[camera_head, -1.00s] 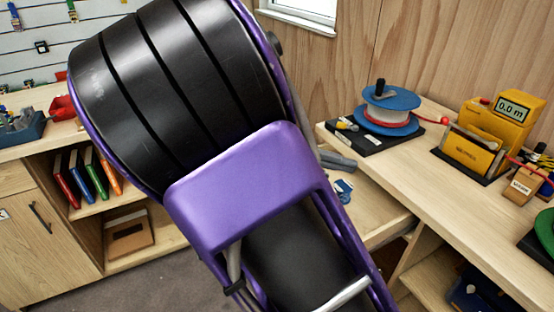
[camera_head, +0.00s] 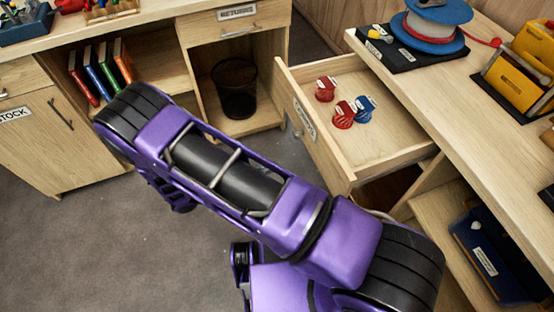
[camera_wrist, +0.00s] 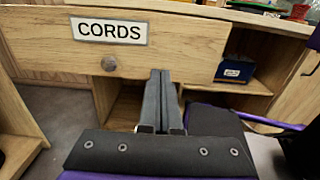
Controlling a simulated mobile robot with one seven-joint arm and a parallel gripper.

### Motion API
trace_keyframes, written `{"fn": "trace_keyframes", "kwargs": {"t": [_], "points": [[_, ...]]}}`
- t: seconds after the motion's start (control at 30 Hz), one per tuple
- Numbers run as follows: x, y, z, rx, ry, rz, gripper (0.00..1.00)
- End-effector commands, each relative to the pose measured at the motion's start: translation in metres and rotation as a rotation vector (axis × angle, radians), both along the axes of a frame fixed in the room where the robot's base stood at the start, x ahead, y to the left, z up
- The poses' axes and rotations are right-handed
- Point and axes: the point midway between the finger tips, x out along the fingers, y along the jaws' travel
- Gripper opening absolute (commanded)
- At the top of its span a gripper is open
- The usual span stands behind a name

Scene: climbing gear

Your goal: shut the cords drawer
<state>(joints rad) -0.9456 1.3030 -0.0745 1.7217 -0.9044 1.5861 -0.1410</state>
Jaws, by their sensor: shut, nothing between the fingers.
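The cords drawer (camera_head: 322,148) stands pulled out from under the right-hand bench in the head view. Inside it lie two red cord spools (camera_head: 343,114) and a blue one (camera_head: 365,107). In the wrist view the drawer's front (camera_wrist: 190,45) faces me, with a CORDS label (camera_wrist: 110,31) and a round knob (camera_wrist: 108,64). My gripper (camera_wrist: 160,75) is shut and empty. Its tips overlap the lower part of the front, right of the knob; I cannot tell whether they touch it. In the head view I cannot make out the gripper's fingers.
The right-hand bench (camera_head: 440,100) holds a cord reel (camera_head: 432,28) and a yellow device (camera_head: 525,65). A blue bin (camera_head: 495,262) sits on a shelf below. A wastebasket (camera_head: 235,88) stands in the left cabinet. Grey floor (camera_head: 60,230) is free left of my arm.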

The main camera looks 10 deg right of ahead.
Motion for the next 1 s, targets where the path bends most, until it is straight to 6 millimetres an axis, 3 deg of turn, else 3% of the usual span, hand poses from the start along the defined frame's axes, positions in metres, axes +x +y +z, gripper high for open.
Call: {"fn": "trace_keyframes", "kwargs": {"t": [0.3,0.5,0.7,1.0], "points": [[0.018,-0.067,0.002,-0.001,-0.002,-0.005,0.00],[0.026,-0.100,0.001,-0.001,-0.002,-0.003,0.00],[0.031,-0.115,0.001,-0.001,-0.004,-0.002,0.00],[0.032,-0.117,0.001,0.000,-0.004,-0.001,0.00]]}}
